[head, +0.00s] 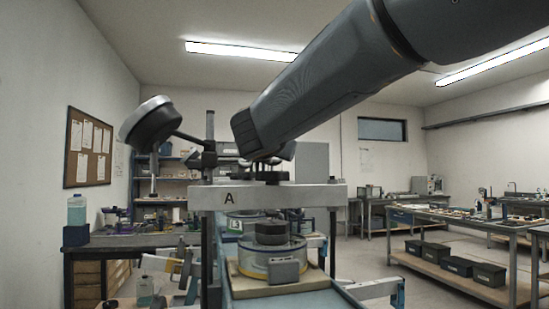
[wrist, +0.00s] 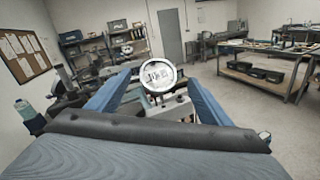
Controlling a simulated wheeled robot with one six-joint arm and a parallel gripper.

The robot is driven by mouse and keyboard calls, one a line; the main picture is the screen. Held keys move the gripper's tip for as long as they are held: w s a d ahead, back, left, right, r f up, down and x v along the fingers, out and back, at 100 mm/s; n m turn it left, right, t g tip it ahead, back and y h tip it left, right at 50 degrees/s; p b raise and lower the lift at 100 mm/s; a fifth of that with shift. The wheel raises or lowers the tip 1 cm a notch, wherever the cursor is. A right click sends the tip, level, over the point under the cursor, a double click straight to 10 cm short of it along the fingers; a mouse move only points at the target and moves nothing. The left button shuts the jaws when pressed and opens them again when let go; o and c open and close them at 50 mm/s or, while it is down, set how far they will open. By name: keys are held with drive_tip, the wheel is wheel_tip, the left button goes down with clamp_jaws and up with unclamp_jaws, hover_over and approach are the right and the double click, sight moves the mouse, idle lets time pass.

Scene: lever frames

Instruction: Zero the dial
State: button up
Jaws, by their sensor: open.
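My gripper (wrist: 158,74) is open in the wrist view, its two blue fingers apart on either side of the picture's middle. A round pale dial-like face (wrist: 158,76) with dark markings shows between the fingertips; I cannot tell whether they touch it, and its reading is too small. In the head view my arm comes from the upper right and ends above a pale beam (head: 300,196) marked A; the fingers are not clear there. A dark round head (head: 150,124) on a side arm stands left of the beam, its face turned away.
Below the beam is a clear round vessel (head: 262,262) with a dark cap and a grey box (head: 284,270) at its front. A bench with bottles (head: 76,210) stands left. A long table (head: 470,216) with dark bins below stands right, with open floor before it.

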drive_tip(key=shift+w+d+p, duration=0.2)
drive_tip(key=shift+w+p, duration=0.25)
drive_tip(key=shift+w, duration=1.35)
drive_tip(key=shift+w+d+p, duration=0.2)
drive_tip(key=shift+w+p, duration=0.2)
drive_tip(key=shift+w, duration=1.35)
drive_tip(key=c, duration=1)
drive_tip(key=shift+b, duration=0.35)
drive_tip(key=shift+c, duration=0.2)
drive_tip(key=shift+n+y+b, duration=0.3)
drive_tip(key=shift+b, duration=0.15)
drive_tip(key=shift+n+b, duration=0.3)
drive_tip(key=shift+b, duration=0.3)
drive_tip(key=n+y+b, duration=0.2)
drive_tip(key=b, duration=0.2)
drive_tip(key=shift+n+t+y, duration=0.3)
drive_tip(key=shift+t, duration=0.1)
drive_tip(key=shift+r+n+b, duration=0.1)
drive_tip(key=shift+n+b, duration=0.2)
drive_tip(key=shift+b, duration=0.25)
drive_tip(key=shift+a, duration=0.1)
